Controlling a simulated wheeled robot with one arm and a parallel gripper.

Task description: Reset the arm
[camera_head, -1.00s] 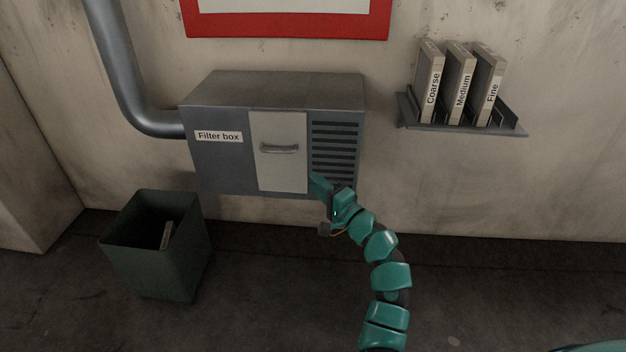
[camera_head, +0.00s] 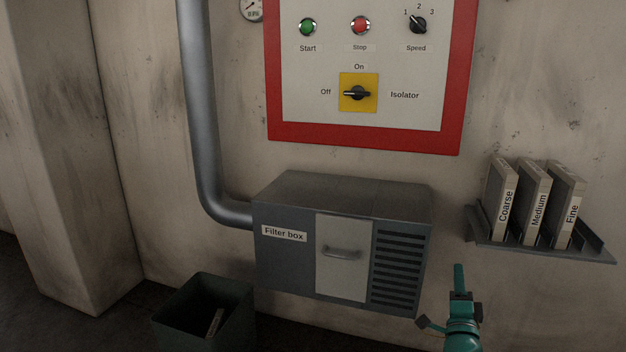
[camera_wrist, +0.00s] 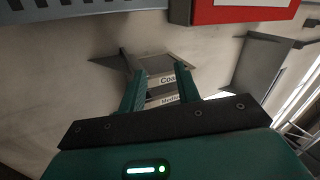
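My gripper (camera_head: 459,282) is in the lower right of the head view, right of the filter box and below the shelf. The arm below it is mostly out of frame. In the wrist view the two fingers (camera_wrist: 159,82) stand apart with nothing held between them. Beyond them the shelf with the Coarse filter (camera_wrist: 166,79) and the Medium filter (camera_wrist: 166,99) shows.
The filter box (camera_head: 283,262) has its pale door (camera_head: 341,272) shut. Coarse, Medium and Fine filters stand on the wall shelf (camera_head: 540,250). A dark bin (camera_head: 205,325) with something in it stands lower left. The red-framed panel (camera_head: 365,141) has a horizontal isolator handle (camera_head: 357,93).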

